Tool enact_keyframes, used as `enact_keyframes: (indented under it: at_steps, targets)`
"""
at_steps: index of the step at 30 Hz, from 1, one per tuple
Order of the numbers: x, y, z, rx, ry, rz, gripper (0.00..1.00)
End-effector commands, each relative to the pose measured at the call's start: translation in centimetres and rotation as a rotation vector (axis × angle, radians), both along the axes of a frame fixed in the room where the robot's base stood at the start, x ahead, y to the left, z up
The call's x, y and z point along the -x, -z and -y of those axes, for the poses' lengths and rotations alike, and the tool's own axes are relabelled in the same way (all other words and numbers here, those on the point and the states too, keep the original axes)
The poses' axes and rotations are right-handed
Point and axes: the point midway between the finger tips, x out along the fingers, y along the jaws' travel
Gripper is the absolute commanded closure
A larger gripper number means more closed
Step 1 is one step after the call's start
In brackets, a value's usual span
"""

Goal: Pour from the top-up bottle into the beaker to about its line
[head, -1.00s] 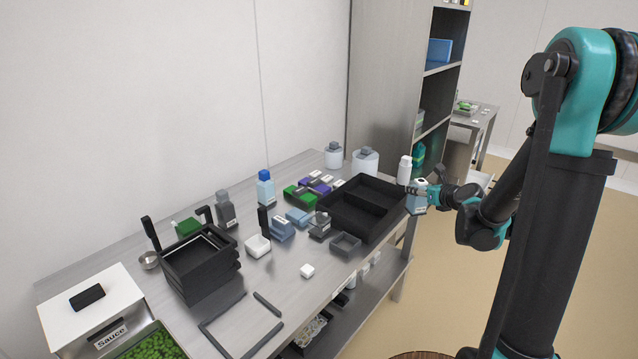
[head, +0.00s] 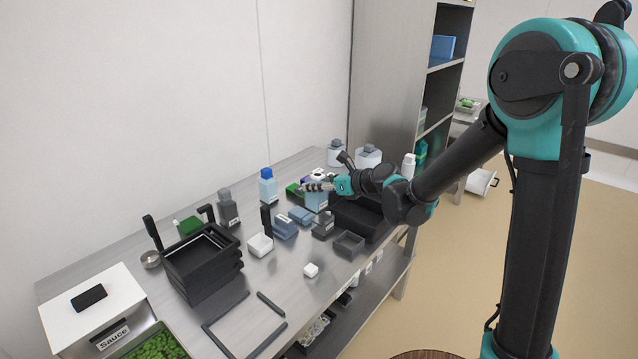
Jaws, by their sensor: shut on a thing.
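My gripper (head: 328,187) is over the back middle of the bench, in front of the left part of the black tray. It is shut on a light-blue bottle (head: 316,202) with a pale top, which looks about upright. I take this to be the top-up bottle; its label is too small to read. I cannot pick out the beaker or its line for sure. A small open white container (head: 260,246) stands on the bench to the left of my gripper. No pouring liquid shows.
A light-blue bottle with a blue cap (head: 268,187) and a grey bottle (head: 228,210) stand to the left. Black stacked trays (head: 200,268) stand at front left. The black divided tray (head: 358,217) is under my arm. White lidded jars (head: 368,157) stand behind.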

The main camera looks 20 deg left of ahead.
Motion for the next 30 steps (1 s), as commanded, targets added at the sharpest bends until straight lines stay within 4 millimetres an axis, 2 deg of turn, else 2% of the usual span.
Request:
enact_keyframes:
  at_steps: [15, 21, 30]
  targets:
    - [1.0, 3.3, -0.4, -0.266, 0.001, -0.642, 0.87]
    - [1.3, 3.7, -0.5, -0.304, 0.001, -0.736, 0.87]
    - [1.3, 3.7, -0.5, -0.307, 0.002, -0.745, 0.87]
